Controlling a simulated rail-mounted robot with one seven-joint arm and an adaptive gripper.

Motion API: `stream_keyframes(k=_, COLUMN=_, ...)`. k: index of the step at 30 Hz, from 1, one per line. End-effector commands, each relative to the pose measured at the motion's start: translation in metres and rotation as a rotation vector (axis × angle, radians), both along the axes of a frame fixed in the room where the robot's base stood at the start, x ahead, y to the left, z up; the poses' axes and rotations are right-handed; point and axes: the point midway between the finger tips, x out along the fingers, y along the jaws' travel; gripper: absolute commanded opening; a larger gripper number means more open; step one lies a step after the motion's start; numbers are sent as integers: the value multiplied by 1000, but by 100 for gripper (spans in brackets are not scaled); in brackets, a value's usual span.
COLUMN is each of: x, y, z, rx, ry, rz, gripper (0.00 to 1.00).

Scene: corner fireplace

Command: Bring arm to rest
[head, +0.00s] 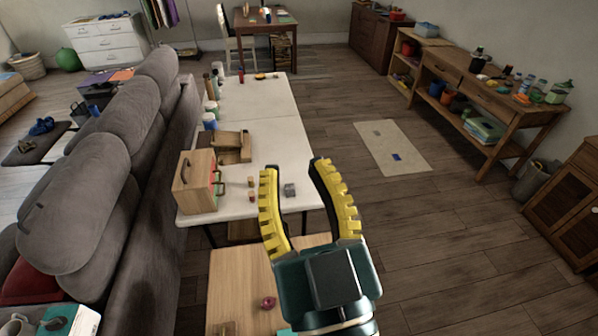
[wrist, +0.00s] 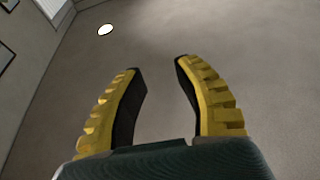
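My gripper (head: 294,168) is in the lower middle of the head view, with yellow ridged fingers and a dark teal body. The fingers stand apart with nothing between them. In the head view it shows in front of the near end of a white table (head: 262,150) and above a lower wooden table (head: 228,285). The wrist view also shows the gripper (wrist: 156,66) open and empty. Behind the fingers there are only a plain ceiling (wrist: 260,40), a round light (wrist: 105,30) and a bit of wall.
A grey sofa (head: 105,165) runs along the left of the white table. A wooden box with a handle (head: 196,186) and small blocks (head: 290,189) stand on that table. A workbench (head: 490,95) with bottles stands at the right. The floor (head: 440,240) right of my gripper is clear.

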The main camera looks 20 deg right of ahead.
Motion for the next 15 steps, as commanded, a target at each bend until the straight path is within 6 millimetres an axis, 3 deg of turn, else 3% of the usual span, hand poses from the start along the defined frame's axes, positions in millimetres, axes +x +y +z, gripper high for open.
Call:
stream_keyframes(k=1, x=-9, y=2, z=14, rx=1, ry=-48, rz=4, gripper=33)
stream_keyframes(k=3, x=-16, y=3, z=22, rx=0, ry=-80, rz=6, gripper=33)
stream_keyframes(k=12, x=-16, y=3, z=23, rx=0, ry=-82, rz=6, gripper=33)
stream_keyframes(k=15, x=-16, y=3, z=47, rx=1, ry=-81, rz=6, gripper=33)
